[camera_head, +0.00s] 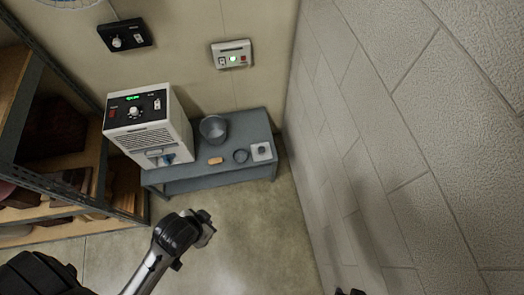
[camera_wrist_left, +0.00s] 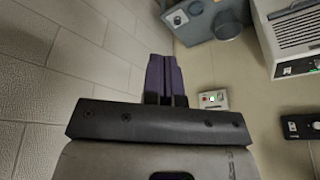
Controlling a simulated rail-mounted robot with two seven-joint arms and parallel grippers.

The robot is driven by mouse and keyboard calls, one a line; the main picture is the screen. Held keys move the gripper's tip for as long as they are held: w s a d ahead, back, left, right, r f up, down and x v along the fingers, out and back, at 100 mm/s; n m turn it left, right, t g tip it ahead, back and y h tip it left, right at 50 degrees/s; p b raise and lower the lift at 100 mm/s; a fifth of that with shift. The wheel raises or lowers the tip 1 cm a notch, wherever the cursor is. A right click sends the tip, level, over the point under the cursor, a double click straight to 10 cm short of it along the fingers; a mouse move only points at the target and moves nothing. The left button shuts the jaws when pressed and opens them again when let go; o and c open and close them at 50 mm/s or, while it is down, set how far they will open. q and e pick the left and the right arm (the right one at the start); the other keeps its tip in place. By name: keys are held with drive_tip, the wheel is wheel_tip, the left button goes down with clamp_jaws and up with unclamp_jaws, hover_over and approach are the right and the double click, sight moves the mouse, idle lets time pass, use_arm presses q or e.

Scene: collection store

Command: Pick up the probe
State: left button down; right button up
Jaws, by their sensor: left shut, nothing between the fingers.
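I cannot tell for sure which thing is the probe. Small things lie on the grey bench (camera_head: 225,178): a tan block (camera_head: 215,160), a dark ring (camera_head: 241,156) and a small white square piece with a round grey part (camera_head: 262,151). The white piece also shows in the left wrist view (camera_wrist_left: 178,18). My left gripper (camera_head: 207,228) is in front of the bench, apart from these things. In the left wrist view its fingers (camera_wrist_left: 166,78) are together, with nothing between them. My right gripper cannot be made out.
A grey bucket (camera_head: 213,129) and a white dehumidifier (camera_head: 150,125) with a green display stand on the bench. A wall box (camera_head: 232,55) and a black control box (camera_head: 126,36) hang behind. Shelving (camera_head: 60,150) is at left, a block wall (camera_head: 400,130) at right. Floor before the bench is clear.

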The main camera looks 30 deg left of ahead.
use_arm(q)
drive_tip(key=c, duration=1.9)
unclamp_jaws()
drive_tip(key=shift+d, duration=0.1)
drive_tip(key=o, duration=1.6)
drive_tip(key=shift+c, duration=0.2)
